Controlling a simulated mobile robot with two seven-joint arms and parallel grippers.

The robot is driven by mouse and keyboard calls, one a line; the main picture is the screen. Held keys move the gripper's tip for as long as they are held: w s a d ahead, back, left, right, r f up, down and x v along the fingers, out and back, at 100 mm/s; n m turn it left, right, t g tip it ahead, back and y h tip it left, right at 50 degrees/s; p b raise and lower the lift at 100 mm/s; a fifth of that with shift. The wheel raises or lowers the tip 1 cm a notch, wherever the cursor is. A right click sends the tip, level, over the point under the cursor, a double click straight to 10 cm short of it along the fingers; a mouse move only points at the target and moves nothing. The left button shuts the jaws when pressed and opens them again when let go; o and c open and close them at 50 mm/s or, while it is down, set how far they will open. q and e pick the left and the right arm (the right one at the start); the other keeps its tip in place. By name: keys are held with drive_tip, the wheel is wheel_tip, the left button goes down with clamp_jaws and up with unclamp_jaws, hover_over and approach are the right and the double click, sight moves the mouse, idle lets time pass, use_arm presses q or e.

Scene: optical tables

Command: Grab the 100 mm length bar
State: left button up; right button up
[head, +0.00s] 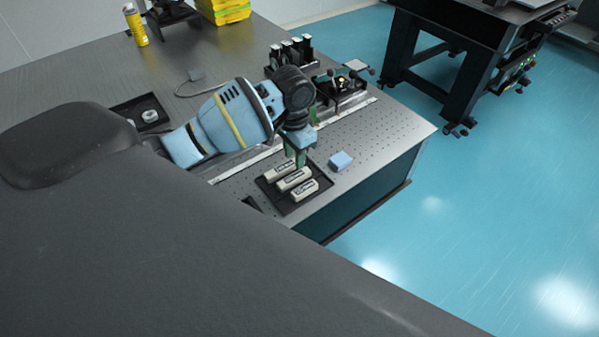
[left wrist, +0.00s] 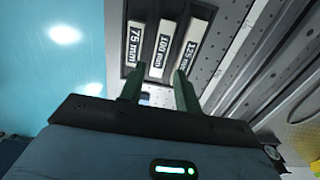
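Three pale bars lie side by side in a black tray (head: 275,203). In the left wrist view their labels read 75 mm on the left bar (left wrist: 137,35), 100 mm on the middle bar (left wrist: 161,50) and 125 mm on the right bar (left wrist: 190,47). The 100 mm bar is also the middle one in the head view (head: 294,179). My left gripper (head: 300,160) is above the tray's far side, pointing down. In the left wrist view its green fingers (left wrist: 157,82) are apart, with nothing held between them. My right gripper is out of view.
Optical mounts (head: 343,85) stand behind my left gripper. A small dark tray with round parts (head: 149,115) lies further left. Blue floor is open to the right.

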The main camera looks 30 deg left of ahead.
sight(294, 177)
use_arm(q)
drive_tip(key=shift+s+f, duration=0.3)
drive_tip(key=shift+f, duration=0.65)
drive_tip(key=shift+w+f, duration=0.15)
drive_tip(key=shift+f, duration=0.2)
drive_tip(key=shift+w+a+f+b, duration=0.1)
drive_tip(key=shift+f+b, duration=0.05)
drive_tip(key=shift+f, duration=1.15)
drive_tip(key=shift+w+f+b, duration=0.1)
drive_tip(key=shift+f+b, duration=0.05)
drive_tip(key=shift+f, duration=1.1)
clamp_jaws()
